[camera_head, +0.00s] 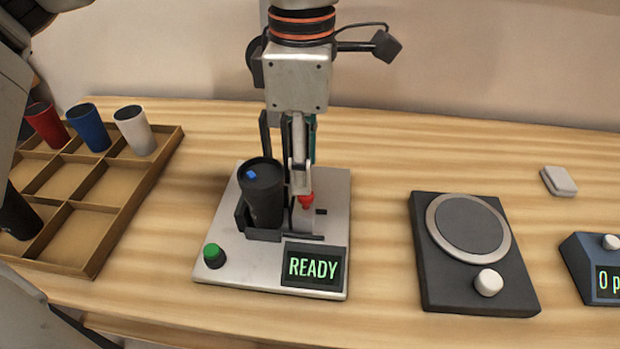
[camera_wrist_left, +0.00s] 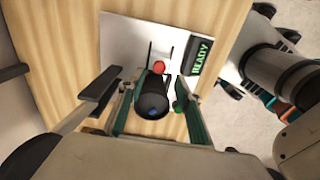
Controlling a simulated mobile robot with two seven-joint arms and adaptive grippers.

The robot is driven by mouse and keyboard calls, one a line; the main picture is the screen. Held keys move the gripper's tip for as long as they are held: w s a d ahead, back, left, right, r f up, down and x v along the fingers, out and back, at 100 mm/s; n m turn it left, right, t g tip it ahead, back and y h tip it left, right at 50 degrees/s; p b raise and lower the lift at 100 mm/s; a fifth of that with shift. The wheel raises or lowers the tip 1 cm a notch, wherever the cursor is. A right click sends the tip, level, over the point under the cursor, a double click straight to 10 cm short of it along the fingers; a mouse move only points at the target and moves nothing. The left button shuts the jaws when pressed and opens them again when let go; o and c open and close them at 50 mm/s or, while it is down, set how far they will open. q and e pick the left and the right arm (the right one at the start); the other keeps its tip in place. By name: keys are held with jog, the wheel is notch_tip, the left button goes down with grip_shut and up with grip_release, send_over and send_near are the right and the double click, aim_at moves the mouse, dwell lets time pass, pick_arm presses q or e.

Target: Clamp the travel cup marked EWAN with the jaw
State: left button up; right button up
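A dark travel cup (camera_head: 263,195) with a blue mark on its lid stands upright in a dark holder on the marker's grey base plate (camera_head: 230,270). It also shows in the left wrist view (camera_wrist_left: 152,101). I cannot read a name on it. A red-tipped part (camera_head: 306,201), perhaps the jaw, is just right of the cup; I cannot tell whether it touches. My left gripper (camera_wrist_left: 157,108) reaches down from above at the cup. Its fingers are apart, one on each side of the cup in the wrist view, without visible contact. My right gripper is not in view.
A green button (camera_head: 214,255) and a READY display (camera_head: 314,267) are at the plate's front. A wooden tray (camera_head: 112,185) with red, blue, white and dark cups stands left. A black scale-like device (camera_head: 465,250) stands right. The tabletop between plate and device is clear.

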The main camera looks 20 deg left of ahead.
aim_at(302, 209)
pick_arm(q)
notch_tip(302, 209, down, 6)
jog(key=shift+r+b, duration=0.25)
jog(key=shift+b, duration=0.3)
grip_shut()
